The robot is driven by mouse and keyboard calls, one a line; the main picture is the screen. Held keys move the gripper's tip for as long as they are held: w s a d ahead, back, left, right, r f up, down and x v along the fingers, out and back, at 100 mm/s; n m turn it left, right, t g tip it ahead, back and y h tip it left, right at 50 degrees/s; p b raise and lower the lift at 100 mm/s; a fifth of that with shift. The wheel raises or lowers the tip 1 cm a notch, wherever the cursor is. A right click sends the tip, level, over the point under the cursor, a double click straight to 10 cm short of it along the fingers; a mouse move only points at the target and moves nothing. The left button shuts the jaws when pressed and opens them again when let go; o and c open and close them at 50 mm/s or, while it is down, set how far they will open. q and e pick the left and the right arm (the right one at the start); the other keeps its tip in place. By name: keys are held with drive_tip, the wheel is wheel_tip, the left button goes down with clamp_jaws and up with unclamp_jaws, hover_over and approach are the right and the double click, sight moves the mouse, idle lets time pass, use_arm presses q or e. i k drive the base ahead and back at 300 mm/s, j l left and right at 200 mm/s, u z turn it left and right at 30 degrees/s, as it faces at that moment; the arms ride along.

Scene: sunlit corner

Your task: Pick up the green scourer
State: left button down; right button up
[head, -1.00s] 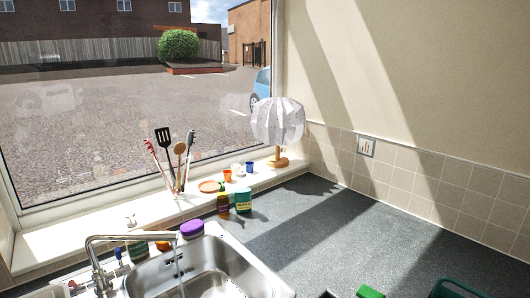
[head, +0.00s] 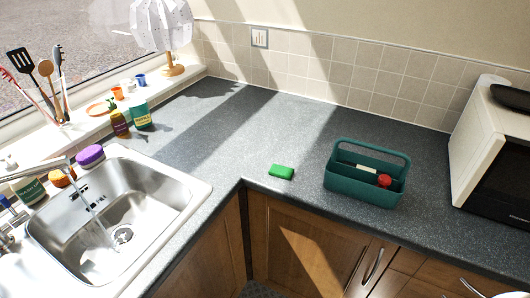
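The green scourer (head: 281,172) lies flat on the dark grey worktop (head: 225,150), near its front edge at the inner corner. It is a small bright green block in the middle of the head view. Nothing touches it. Neither of my grippers shows in the head view.
A teal caddy (head: 362,188) with a raised handle and a few items stands right of the scourer. A white microwave (head: 490,140) is at far right. The sink (head: 150,190) with running tap is at left. Bottles (head: 141,115) stand behind it. Worktop behind the scourer is clear.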

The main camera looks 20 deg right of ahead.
sight(276, 170)
drive_tip(key=u, duration=1.35)
drive_tip(key=z, duration=1.7)
drive_tip(key=l+u, duration=0.4)
drive_tip(key=l, duration=0.3)
